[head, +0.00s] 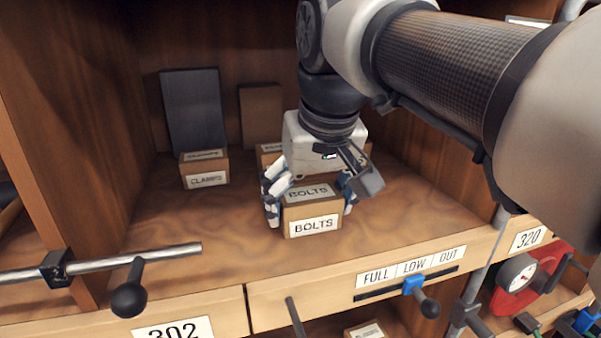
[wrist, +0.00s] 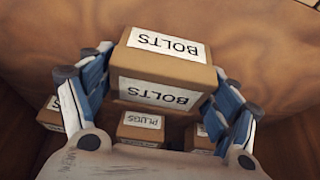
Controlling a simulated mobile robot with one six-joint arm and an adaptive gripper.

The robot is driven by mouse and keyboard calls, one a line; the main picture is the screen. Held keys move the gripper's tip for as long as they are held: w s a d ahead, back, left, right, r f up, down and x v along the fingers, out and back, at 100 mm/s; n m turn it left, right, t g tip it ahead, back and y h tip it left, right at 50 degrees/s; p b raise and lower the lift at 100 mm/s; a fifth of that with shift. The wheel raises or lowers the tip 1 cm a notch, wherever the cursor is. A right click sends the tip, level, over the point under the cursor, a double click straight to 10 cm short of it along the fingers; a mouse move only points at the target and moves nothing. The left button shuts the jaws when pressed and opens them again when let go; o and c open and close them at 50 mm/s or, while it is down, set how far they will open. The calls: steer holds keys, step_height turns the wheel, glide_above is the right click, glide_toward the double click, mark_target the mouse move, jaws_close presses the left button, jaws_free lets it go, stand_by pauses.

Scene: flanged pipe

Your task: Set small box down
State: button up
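The small box (head: 313,214) is brown cardboard with white BOLTS labels on its top and front. In the head view it is upright at the front middle of the wooden shelf (head: 225,235), and I cannot tell whether its base touches the wood. My gripper (head: 309,195) comes from above with one finger on each side of the box. In the wrist view the fingers of my gripper (wrist: 155,85) lie against both sides of the box (wrist: 163,68), shut on it. The underside of the box is hidden.
A CLAMPS box (head: 206,169) stands at the back left, before a dark panel (head: 194,108). A PLUGS box (wrist: 141,130) and others sit behind the held box. A rail with a black knob (head: 129,298) crosses the front left. A slider marked FULL, LOW, OUT (head: 412,285) is on the front edge.

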steer(key=shift+o, duration=1.1)
steer(key=shift+r, duration=0.3)
steer(key=shift+p+v, duration=0.7)
steer(key=shift+v, duration=0.5)
steer(key=s+d+b, duration=0.1)
steer(key=s+d, duration=0.2)
steer(key=s, duration=0.8)
steer(key=shift+f, duration=0.25)
steer(key=shift+d, duration=0.15)
